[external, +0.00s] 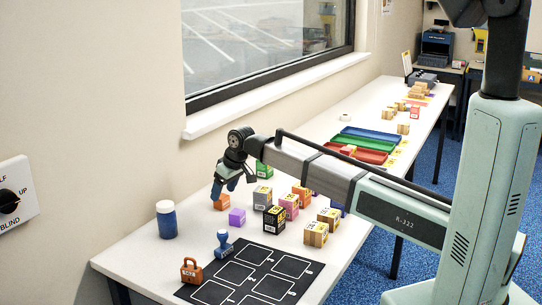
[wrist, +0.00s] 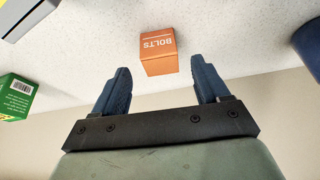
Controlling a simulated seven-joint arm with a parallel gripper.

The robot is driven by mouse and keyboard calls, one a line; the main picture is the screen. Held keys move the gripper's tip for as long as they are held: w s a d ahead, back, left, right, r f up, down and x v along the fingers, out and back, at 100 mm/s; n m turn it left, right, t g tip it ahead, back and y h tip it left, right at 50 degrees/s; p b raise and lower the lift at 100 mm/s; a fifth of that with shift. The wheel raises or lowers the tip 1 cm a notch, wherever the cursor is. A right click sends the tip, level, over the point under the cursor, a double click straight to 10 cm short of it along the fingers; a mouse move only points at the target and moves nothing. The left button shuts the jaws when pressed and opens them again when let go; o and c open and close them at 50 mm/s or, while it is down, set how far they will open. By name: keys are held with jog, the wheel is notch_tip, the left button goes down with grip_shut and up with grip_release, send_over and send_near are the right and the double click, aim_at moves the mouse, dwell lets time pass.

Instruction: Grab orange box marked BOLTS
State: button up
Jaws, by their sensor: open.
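The orange box marked BOLTS (wrist: 158,52) stands on the white table, its label upside down in the wrist view. In the external view the orange box (external: 222,202) is just below my gripper (external: 232,183), near the wall side of the table. In the wrist view my gripper (wrist: 160,88) is open, with its two blue fingers spread wide. The box lies beyond the fingertips, roughly centred between them, and nothing is held. In the external view the arm hides part of the table behind it.
A green box (wrist: 15,95) shows at the left of the wrist view. A blue jar (external: 167,220) is left of the orange box. A black mat (external: 250,275) lies in front.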

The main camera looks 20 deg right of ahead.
aim_at(222, 196)
jog(key=shift+x, duration=1.9)
jog(key=shift+s, duration=0.15)
jog(key=shift+c, duration=0.4)
jog(key=c, duration=1.1)
